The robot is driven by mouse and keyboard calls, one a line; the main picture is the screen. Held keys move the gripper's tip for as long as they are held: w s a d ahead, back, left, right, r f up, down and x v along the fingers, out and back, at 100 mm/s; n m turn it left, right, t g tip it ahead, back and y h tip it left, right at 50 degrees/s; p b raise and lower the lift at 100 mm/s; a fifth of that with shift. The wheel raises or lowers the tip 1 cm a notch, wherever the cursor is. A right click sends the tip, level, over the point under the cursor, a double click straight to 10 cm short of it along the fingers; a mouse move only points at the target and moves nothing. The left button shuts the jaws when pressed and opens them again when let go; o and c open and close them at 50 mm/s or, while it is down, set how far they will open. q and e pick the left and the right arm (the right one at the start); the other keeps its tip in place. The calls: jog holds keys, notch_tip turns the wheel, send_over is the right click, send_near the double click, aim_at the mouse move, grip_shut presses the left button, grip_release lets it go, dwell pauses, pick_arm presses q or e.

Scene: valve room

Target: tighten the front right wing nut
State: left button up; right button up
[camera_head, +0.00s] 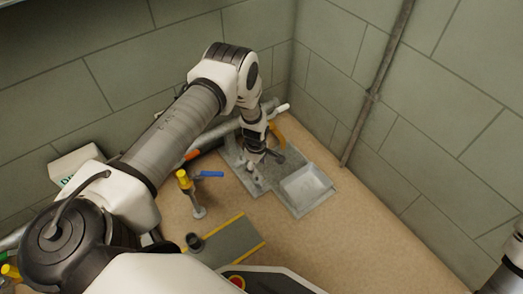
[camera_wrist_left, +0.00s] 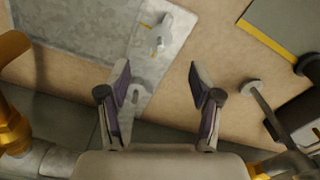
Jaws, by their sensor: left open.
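My left gripper (camera_head: 262,158) points down over a grey metal plate (camera_head: 236,156) in the corner; its fingers are apart. In the left wrist view the open fingers (camera_wrist_left: 160,75) have nothing between them that they touch. A small metal wing nut (camera_wrist_left: 158,32) stands on the grey plate (camera_wrist_left: 95,45), above the fingertips in the picture. Another small metal fitting (camera_wrist_left: 136,92) sits near the plate's edge, beside the left finger. I cannot tell which of them is the front right wing nut. My gripper hides part of the plate in the head view.
A shallow metal tray (camera_head: 306,187) adjoins the plate on its right. A grey mat with yellow edges (camera_head: 229,243) lies nearer. Walls close off the back; bare floor (camera_head: 350,240) is at right.

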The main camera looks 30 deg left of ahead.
aim_at(257, 176)
pick_arm(q)
notch_tip(257, 176, down, 8)
jog(key=b, duration=0.4)
jog(key=shift+r, duration=0.1)
jog(key=c, duration=1.1)
